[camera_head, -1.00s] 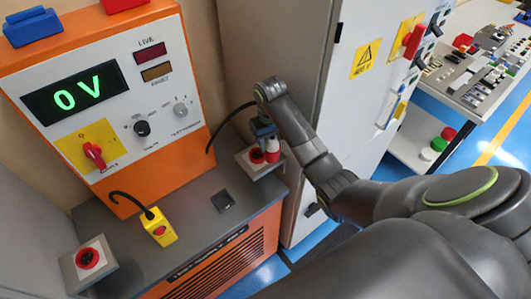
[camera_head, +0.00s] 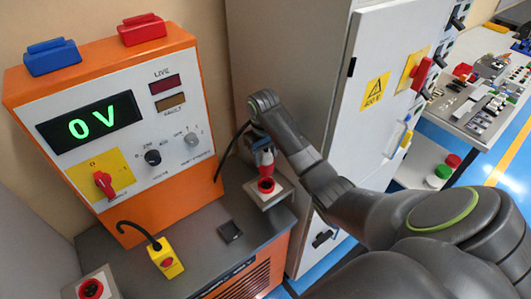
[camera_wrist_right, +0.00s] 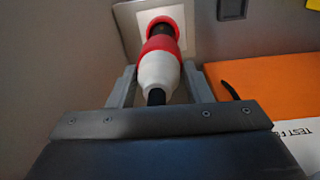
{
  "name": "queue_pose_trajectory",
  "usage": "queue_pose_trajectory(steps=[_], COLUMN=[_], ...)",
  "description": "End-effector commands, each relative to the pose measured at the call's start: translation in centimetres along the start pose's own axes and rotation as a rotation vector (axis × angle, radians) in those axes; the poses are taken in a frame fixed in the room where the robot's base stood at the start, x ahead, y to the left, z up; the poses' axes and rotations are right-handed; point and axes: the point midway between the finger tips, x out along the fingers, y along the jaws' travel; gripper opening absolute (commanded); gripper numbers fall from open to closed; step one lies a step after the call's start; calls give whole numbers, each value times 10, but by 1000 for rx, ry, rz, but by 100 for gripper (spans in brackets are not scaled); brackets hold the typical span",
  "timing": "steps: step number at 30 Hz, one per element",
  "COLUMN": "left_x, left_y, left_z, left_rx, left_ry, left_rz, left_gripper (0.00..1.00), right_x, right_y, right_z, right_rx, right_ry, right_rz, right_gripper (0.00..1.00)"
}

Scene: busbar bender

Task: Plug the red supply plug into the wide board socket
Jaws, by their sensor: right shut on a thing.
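My right gripper (camera_head: 263,150) points down at the bench's right side and is shut on the red and white supply plug (camera_head: 266,169). In the right wrist view the plug (camera_wrist_right: 161,66) sits between both fingers (camera_wrist_right: 157,84), its red end toward a red-ringed socket (camera_wrist_right: 163,22) on a white plate. The socket (camera_head: 268,187) in the head view is on a grey box directly below the plug. A dark gap shows between plug and ring; whether the tip is inside cannot be told. Another red socket (camera_head: 91,289) is at the lower left. My left gripper is not in view.
An orange test unit (camera_head: 125,120) reading 0 V stands at the back left. A yellow plug-like piece (camera_head: 165,260) with a black cable and a small dark block (camera_head: 230,231) are on the grey bench. A grey cabinet (camera_head: 290,90) rises close behind my right arm.

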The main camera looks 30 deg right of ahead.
Motion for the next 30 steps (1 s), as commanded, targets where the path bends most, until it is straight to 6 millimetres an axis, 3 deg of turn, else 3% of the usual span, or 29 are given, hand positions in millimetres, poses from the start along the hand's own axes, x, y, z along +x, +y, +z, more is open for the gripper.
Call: queue_pose_trajectory(steps=[12,30], left_x=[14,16], left_y=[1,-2], left_z=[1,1], left_rx=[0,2], left_ry=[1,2], left_rz=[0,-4], left_gripper=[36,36], right_x=[39,46], right_y=[-2,-2], right_z=[1,1], right_rx=[1,0], right_ry=[-1,0], right_rz=[0,0], right_gripper=[4,4])
